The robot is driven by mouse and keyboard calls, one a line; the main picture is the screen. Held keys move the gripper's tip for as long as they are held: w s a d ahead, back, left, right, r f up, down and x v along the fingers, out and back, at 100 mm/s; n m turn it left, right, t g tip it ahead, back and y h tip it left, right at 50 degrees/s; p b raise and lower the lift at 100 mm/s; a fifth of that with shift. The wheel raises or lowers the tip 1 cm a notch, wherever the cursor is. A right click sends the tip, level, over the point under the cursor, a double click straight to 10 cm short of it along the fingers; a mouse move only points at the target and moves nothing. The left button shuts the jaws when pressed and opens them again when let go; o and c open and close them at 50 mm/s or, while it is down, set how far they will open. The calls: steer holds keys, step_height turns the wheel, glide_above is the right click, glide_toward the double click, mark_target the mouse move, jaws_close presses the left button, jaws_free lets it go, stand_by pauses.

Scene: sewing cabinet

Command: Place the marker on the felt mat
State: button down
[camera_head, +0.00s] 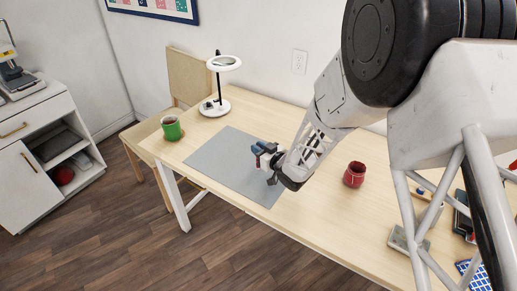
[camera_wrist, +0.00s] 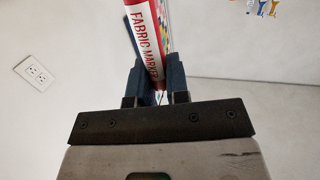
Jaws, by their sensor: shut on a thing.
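The marker (camera_wrist: 145,38) is red and white with "FABRIC MARKER" printed on it. In the wrist view it is gripped between the two blue fingers of my gripper (camera_wrist: 158,75). In the head view my gripper (camera_head: 262,156) is over the right part of the grey felt mat (camera_head: 220,160). The marker is small there and mostly hidden by the fingers and hand. I cannot tell how high it is above the mat.
A green cup (camera_head: 171,128) stands left of the mat, and a white lamp (camera_head: 214,107) stands behind it. A red pot (camera_head: 354,174) stands right of my gripper. Several small items, including a grey-green block (camera_head: 404,240), lie at the table's right. The mat's left half is bare.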

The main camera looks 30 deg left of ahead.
steer(key=shift+f, duration=0.1)
steer(key=c, duration=1.1)
jaws_free()
steer(key=v, duration=1.2)
